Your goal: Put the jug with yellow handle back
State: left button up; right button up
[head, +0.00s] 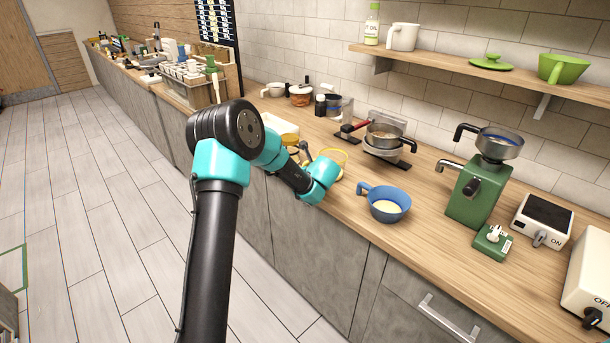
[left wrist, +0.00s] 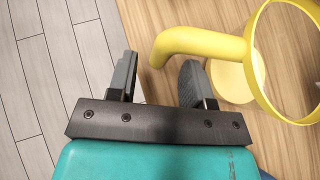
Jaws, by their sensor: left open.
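The jug with yellow handle (head: 340,156) stands on the wooden counter, partly hidden behind my left wrist. In the left wrist view its yellow handle (left wrist: 195,41) and round yellow rim (left wrist: 250,50) show at the top right. My left gripper (left wrist: 160,70) is open and empty. The bent end of the handle appears in the gap between the fingertips, nearer the right finger; I cannot tell whether they touch. In the head view the left gripper (head: 305,150) is small and partly hidden by my wrist. My right gripper is not in view.
A blue handled bowl (head: 388,204) stands right of the jug. A green grinder (head: 476,190) is farther right. The shelf (head: 480,66) holds a white mug (head: 403,37). The counter's front edge is close.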

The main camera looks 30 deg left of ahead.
pick_arm(q)
jog(key=v, duration=0.8)
jog(key=shift+s+d+r, duration=0.2)
jog(key=shift+d, duration=0.1)
jog(key=s+d+f+n+g+h, duration=0.3)
jog(key=s+d+f+n+h, duration=0.15)
jog(key=s+f, duration=0.4)
jog(key=s+d+f+n+g+h, duration=0.3)
jog(key=s+d+f, duration=0.25)
jog(key=f, duration=0.65)
jog(key=s+d+f+n+h, duration=0.2)
jog(key=s+d+f+n, duration=0.3)
jog(key=s+n, duration=0.3)
jog(key=s+d+f+n+h, duration=0.3)
jog(key=s+d+f+n, duration=0.2)
jog(key=s+n, duration=0.4)
jog(key=shift+s+d+f+n, duration=0.3)
jog(key=shift+f+n, duration=0.3)
jog(key=shift+n, duration=0.65)
jog(key=shift+a, duration=0.1)
